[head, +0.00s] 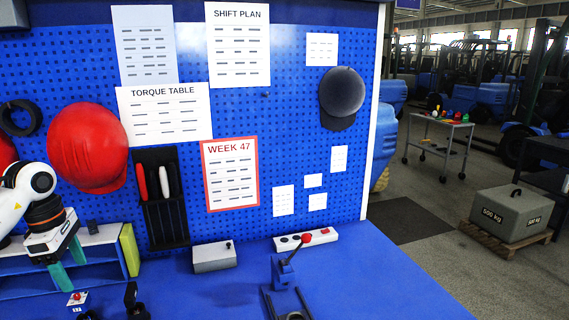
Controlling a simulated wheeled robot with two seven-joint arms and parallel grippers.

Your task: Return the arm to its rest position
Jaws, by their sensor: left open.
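My left gripper (68,264) is at the left of the head view. It has a white and black body and green fingers pointing down, spread apart and empty. It hangs in front of the blue shelf (100,238) at the back of the bench. My right gripper is not in view.
The blue bench (370,280) holds a grey box (214,257), a power strip (306,239) and a blue fixture with a red-knobbed lever (284,272). The bench's right side is clear.

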